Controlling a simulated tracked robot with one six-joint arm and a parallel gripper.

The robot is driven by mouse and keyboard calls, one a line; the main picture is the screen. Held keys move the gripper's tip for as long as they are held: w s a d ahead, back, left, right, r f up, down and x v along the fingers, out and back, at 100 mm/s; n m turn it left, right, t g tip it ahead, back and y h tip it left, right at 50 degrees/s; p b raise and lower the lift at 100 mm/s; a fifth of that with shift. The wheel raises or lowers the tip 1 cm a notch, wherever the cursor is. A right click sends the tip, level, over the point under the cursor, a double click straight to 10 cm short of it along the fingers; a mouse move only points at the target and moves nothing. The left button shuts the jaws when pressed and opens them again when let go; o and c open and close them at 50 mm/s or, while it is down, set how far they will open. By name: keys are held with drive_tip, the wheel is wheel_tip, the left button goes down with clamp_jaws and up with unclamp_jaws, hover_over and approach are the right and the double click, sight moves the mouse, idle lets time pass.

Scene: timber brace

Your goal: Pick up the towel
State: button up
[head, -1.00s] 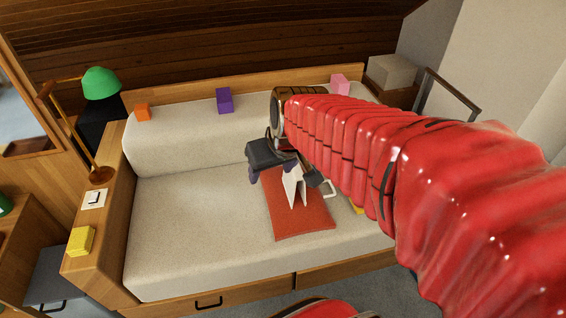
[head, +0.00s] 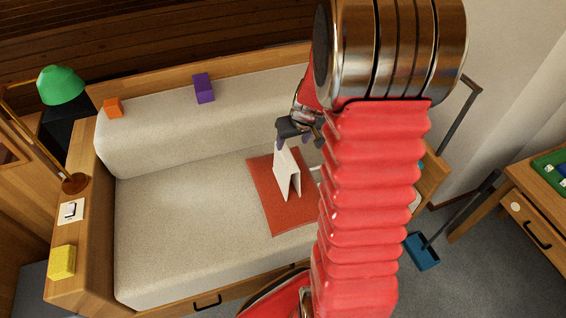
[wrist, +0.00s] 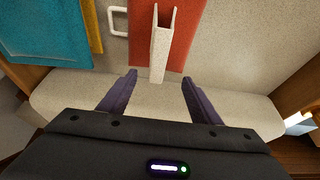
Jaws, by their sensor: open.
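A white folded piece, probably the towel, stands like a small tent on a flat red mat (head: 266,205) on the couch seat. In the head view the white piece (head: 288,175) is upright, with its ridge just below my gripper (head: 298,140). In the wrist view the white piece (wrist: 160,55) lies ahead of my gripper (wrist: 158,82), in line with the gap between the two dark fingers. The fingers are apart and nothing is between them. I cannot tell how far above the ridge they are.
A teal item (wrist: 40,35), a yellow one (wrist: 92,22) and a white handle (wrist: 117,20) lie left of the mat in the wrist view. Orange (head: 113,108) and purple (head: 203,88) blocks sit on the backrest. The left seat is clear.

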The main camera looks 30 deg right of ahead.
sight(287, 155)
drive_tip(key=shift+w+d+f, duration=0.25)
drive_tip(key=shift+d+f, duration=0.15)
drive_tip(key=shift+f, duration=0.05)
drive_tip(key=shift+f, duration=0.1)
drive_tip(key=shift+x, duration=4.15)
drive_tip(key=shift+a+x, duration=0.2)
drive_tip(key=shift+x, duration=2.4)
drive_tip(key=shift+f, duration=0.2)
